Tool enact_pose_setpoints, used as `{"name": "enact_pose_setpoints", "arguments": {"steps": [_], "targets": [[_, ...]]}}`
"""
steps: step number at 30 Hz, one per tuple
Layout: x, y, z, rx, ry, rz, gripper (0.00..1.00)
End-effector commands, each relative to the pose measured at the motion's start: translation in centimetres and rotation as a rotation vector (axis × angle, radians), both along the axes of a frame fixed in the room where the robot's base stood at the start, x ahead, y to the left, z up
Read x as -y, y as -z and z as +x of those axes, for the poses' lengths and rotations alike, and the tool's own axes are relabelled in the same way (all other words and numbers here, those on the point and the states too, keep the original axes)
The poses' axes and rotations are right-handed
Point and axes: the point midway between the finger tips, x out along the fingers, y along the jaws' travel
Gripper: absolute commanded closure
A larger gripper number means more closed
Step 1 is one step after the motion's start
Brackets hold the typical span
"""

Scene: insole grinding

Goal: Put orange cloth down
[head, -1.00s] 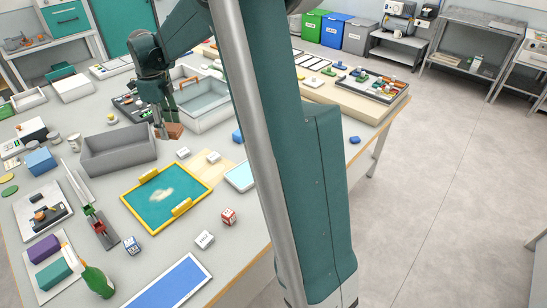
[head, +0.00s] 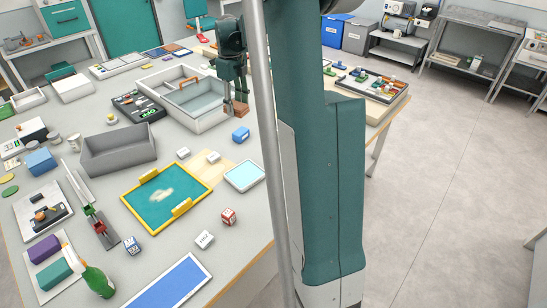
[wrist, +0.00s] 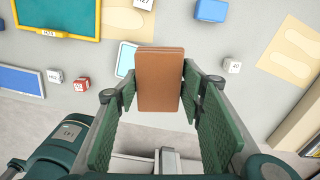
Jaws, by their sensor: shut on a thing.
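The orange cloth shows as a folded, brownish-orange flat block (wrist: 160,80) in the wrist view, between the two green finger pads. My gripper (wrist: 158,92) is shut on it, one pad on each long side. In the head view the cloth (head: 239,110) hangs at the lower end of my gripper (head: 235,101). It is near the right end of the large white-rimmed tray, above and behind a small blue box. I cannot tell its exact height above the table.
A blue box (head: 241,134), white tagged blocks (head: 213,157) and a light-blue panel (head: 244,176) lie nearby. A yellow-framed green board (head: 140,200) lies further forward.

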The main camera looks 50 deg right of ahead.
Motion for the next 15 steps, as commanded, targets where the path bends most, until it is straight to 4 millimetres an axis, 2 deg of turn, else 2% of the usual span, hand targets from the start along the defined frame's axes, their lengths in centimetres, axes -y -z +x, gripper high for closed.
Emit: {"name": "enact_pose_setpoints", "arguments": {"steps": [1, 6, 15], "targets": [[1.4, 0.0, -0.7, 0.000, 0.022, 0.000, 0.72], [5.6, 0.0, -3.0, 0.000, 0.086, 0.000, 0.72], [11.0, 0.0, -6.4, 0.001, 0.176, 0.000, 0.72]]}}
